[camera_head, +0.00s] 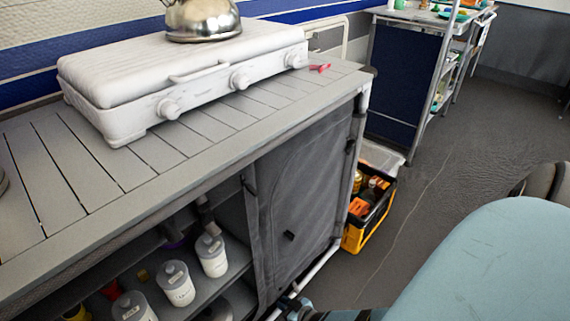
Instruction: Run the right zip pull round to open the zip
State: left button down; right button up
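The grey fabric door (300,190) closes the right bay of the slatted kitchen unit. A faint curved seam, probably the zip, arches over it. A small black tab (289,236) sits low on the panel. Other small dark tabs show at the left edge (249,186) and right edge (350,147); I cannot tell which is the right zip pull. My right gripper (300,308) shows only in part at the bottom edge, close below the door's lower edge. Its fingertips are not clear, and contact cannot be told. My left gripper is not in view.
The white stove (190,75) and steel kettle (203,18) stand on the countertop (100,180). White canisters (177,284) fill the open shelves at left. A yellow-black crate (368,215) stands on the floor right of the door. The grey floor (465,150) beyond is clear.

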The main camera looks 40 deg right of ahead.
jog(key=o, duration=0.3)
jog(key=shift+s+a, duration=0.1)
jog(key=shift+a, duration=0.1)
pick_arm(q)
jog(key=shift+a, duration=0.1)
pick_arm(e)
jog(key=shift+d, duration=0.1)
